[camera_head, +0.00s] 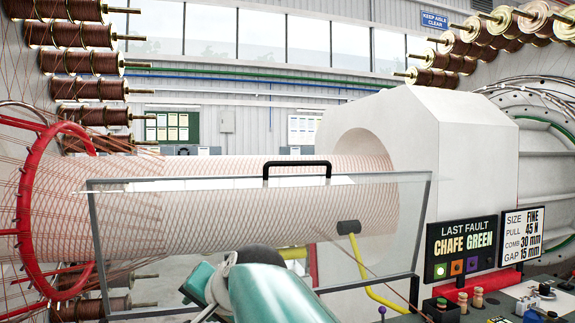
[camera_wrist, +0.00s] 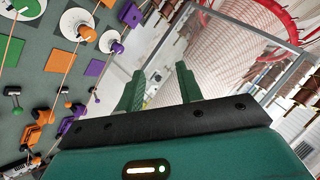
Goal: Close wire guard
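The wire guard is a clear panel (camera_head: 150,215) with a thin grey frame and a black bar handle (camera_head: 297,168) at its top edge. In the wrist view, the guard's grey frame (camera_wrist: 243,28) and clear pane run across the upper right. My gripper (camera_wrist: 159,88) has its two green fingers apart with nothing between them. It is near the guard, not touching the handle in view. In the head view my teal arm covers part of the guard's lower edge, and the fingertips are hidden.
A red ring (camera_head: 22,210) surrounds the bundle at left, and a white housing (camera_head: 440,150) stands at right. A yellow bent rod with a black end (camera_head: 348,227) is by the guard. A board with coloured squares (camera_wrist: 60,60) fills the left wrist view.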

